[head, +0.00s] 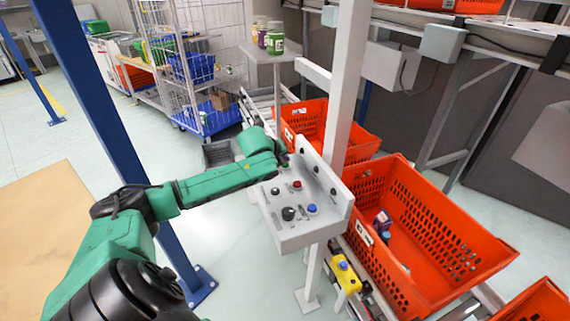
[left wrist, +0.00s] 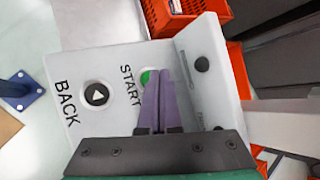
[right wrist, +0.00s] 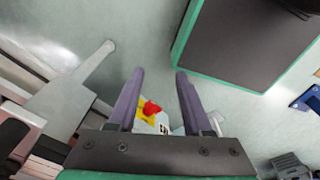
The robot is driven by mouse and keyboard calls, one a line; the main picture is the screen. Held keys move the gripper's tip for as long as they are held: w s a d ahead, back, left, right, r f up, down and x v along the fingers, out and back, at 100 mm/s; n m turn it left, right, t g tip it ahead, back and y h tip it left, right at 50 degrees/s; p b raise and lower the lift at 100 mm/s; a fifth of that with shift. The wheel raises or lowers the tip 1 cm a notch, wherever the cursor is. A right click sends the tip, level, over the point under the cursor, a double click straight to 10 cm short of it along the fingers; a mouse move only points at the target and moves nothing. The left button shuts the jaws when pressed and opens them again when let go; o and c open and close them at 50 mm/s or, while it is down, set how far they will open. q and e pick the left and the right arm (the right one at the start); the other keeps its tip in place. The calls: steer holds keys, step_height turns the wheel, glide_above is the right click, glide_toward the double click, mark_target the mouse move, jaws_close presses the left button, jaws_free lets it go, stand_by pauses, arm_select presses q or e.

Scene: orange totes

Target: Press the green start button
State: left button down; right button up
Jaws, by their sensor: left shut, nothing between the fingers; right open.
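The grey control panel (head: 290,236) stands on a post in the middle of the head view. In the left wrist view, the panel (left wrist: 105,62) shows the words START and BACK. The green start button (left wrist: 147,76) peeks out beside the fingertips of my left gripper (left wrist: 166,72), which partly cover it. That gripper is shut and empty; whether it touches the button I cannot tell. In the head view my left gripper (head: 284,160) is at the panel's far left end, and the green button is hidden there. My right gripper (right wrist: 159,72) is open and empty.
Orange totes (head: 440,225) stand to the right.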

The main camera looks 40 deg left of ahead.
mark_target(284, 166)
arm_select(q)
steer(key=shift+f, duration=0.35)
stand_by(0.3)
steer(key=shift+r+p, duration=0.95)
steer(key=shift+p, duration=0.25)
step_height(284, 166, up, 5)
steer(key=p, duration=0.6)
steer(key=shift+r, duration=0.15)
